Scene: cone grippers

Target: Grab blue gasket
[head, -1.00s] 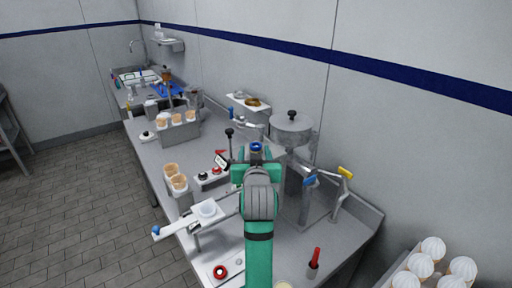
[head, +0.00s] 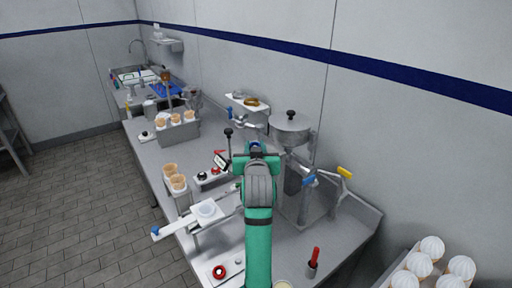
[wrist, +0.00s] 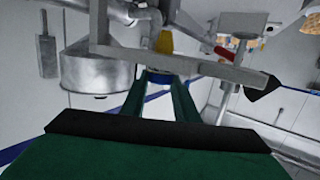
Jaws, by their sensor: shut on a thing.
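The blue gasket (wrist: 158,77) is a small blue ring between the tips of my gripper's green fingers in the wrist view. My gripper (wrist: 158,88) is shut on it. In the head view my gripper (head: 256,148) is over the middle of the counter, in front of the metal machine. Only a little blue of the gasket (head: 256,144) shows there, and my arm hides most of it. In the wrist view a grey metal bar crosses close above the gasket; I cannot tell whether they touch.
The counter (head: 345,222) holds a machine with a round metal hopper (head: 291,125) and blue and yellow (head: 345,173) handles. Cones in a holder (head: 177,181), a white slide (head: 185,223) and a red-handled tool (head: 315,256) stand nearby.

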